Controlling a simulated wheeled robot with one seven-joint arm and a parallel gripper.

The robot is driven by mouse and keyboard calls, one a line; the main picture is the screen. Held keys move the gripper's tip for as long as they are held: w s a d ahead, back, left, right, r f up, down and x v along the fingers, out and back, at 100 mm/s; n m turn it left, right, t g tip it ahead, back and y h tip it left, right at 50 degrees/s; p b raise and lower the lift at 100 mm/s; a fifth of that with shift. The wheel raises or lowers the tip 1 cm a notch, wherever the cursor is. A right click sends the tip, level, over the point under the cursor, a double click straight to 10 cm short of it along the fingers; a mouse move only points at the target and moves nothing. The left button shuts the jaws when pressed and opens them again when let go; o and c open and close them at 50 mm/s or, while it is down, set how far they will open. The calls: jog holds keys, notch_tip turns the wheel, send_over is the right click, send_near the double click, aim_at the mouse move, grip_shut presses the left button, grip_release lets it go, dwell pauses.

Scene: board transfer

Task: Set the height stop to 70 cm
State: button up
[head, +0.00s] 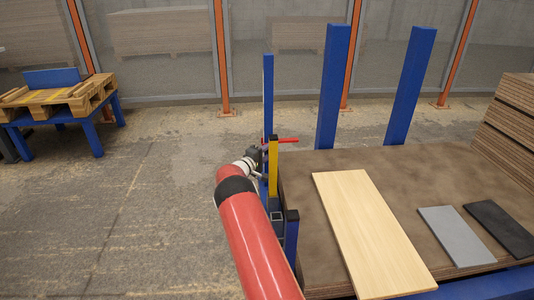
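A thin blue post (268,90) stands upright at the left edge of the table in the head view. A short red bar (288,140) sticks out to the right from the post, seemingly part of the height stop. A yellow upright piece (273,158) stands just below it. No height marks or numbers can be read. My gripper (258,156) is small and dark at the post, close to the red bar and yellow piece. Its fingers are too small and partly hidden, so I cannot tell whether it touches or grips anything.
The brown tabletop (330,225) carries a pale wooden board (368,230), a grey board (456,236) and a black board (502,228). A stack of brown boards (510,115) is at right. Two thick blue posts (333,85) (410,85) stand behind. A pallet (60,98) sits far left; floor between is clear.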

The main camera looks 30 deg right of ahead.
grip_shut()
notch_tip(320, 180, up, 26)
jog(key=shift+r+p, duration=0.25)
jog(key=shift+p, duration=0.9)
jog(key=shift+r, duration=0.1)
jog(key=shift+o, duration=2)
grip_release()
jog(key=shift+f, duration=0.2)
jog(key=b+v, duration=0.1)
jog(key=v, duration=0.6)
jog(key=shift+s+a, duration=0.15)
jog(key=shift+a, duration=0.25)
